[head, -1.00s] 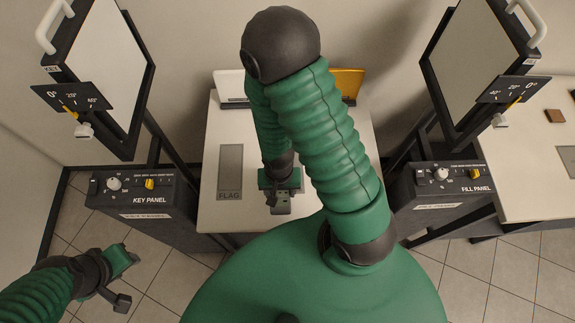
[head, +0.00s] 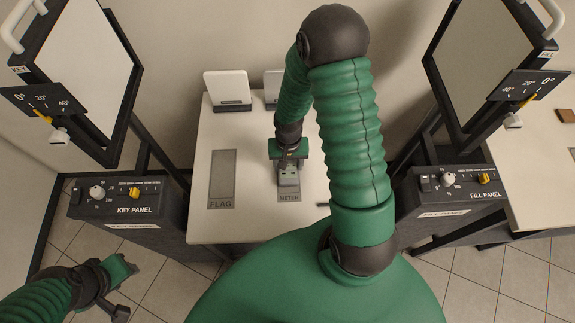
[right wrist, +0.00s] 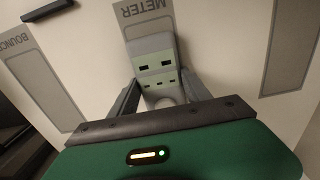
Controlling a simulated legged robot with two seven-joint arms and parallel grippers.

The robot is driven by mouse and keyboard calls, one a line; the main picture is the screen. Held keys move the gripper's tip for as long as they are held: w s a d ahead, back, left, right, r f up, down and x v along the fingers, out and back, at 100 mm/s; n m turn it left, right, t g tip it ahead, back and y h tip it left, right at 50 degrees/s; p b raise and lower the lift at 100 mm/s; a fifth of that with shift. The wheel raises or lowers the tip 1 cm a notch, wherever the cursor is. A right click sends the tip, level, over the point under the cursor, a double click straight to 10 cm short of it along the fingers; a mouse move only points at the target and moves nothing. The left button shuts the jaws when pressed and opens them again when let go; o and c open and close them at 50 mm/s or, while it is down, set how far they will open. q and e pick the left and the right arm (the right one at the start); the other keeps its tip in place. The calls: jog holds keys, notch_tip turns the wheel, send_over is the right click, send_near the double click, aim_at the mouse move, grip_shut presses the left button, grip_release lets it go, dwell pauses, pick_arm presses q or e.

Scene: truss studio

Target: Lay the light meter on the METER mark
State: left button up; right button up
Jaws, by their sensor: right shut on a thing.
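The light meter (head: 288,178) is a small grey device with a pale green face and dark slots. It also shows in the right wrist view (right wrist: 157,72). My right gripper (head: 288,160) is shut on it, a finger on each side. The METER mark (head: 289,197) is a grey strip on the white table. The meter is over this mark and roughly in line with it, covering much of it. The mark's lettered end shows in the right wrist view (right wrist: 143,12). I cannot tell whether the meter touches the table. My left gripper (head: 122,285) is away at the lower left; its jaw state is unclear.
The FLAG mark (head: 221,180) lies bare to the left. The BOUNCE mark (right wrist: 42,85) is in the right wrist view, near a thin dark bar (right wrist: 47,11). A white panel (head: 227,88) stands at the table's back. The KEY PANEL (head: 130,208) and FILL PANEL (head: 470,193) flank the table.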

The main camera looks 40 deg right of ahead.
aim_at(289, 166)
jog(key=o, duration=1.2)
jog(key=shift+d, duration=0.2)
jog(key=shift+c, duration=0.2)
jog(key=shift+o, duration=1.2)
jog(key=shift+d, duration=0.15)
jog(key=shift+o, duration=0.6)
jog(key=shift+a+r, duration=0.25)
jog(key=shift+a, duration=0.45)
jog(key=shift+r, duration=0.35)
notch_tip(289, 166, up, 10)
jog(key=r+p, duration=0.1)
pick_arm(q)
jog(key=shift+d+r, duration=0.1)
jog(key=shift+r, duration=0.6)
pick_arm(e)
jog(key=s+a+r+n+t, duration=0.1)
jog(key=a+r+n+t, duration=0.1)
jog(key=a+r+n, duration=0.3)
jog(key=a+n, duration=0.3)
jog(key=a, duration=0.2)
jog(key=shift+s+a+t, duration=0.2)
jog(key=shift+s+t, duration=0.1)
pick_arm(q)
jog(key=shift+s, duration=0.1)
pick_arm(e)
jog(key=shift+a, duration=0.1)
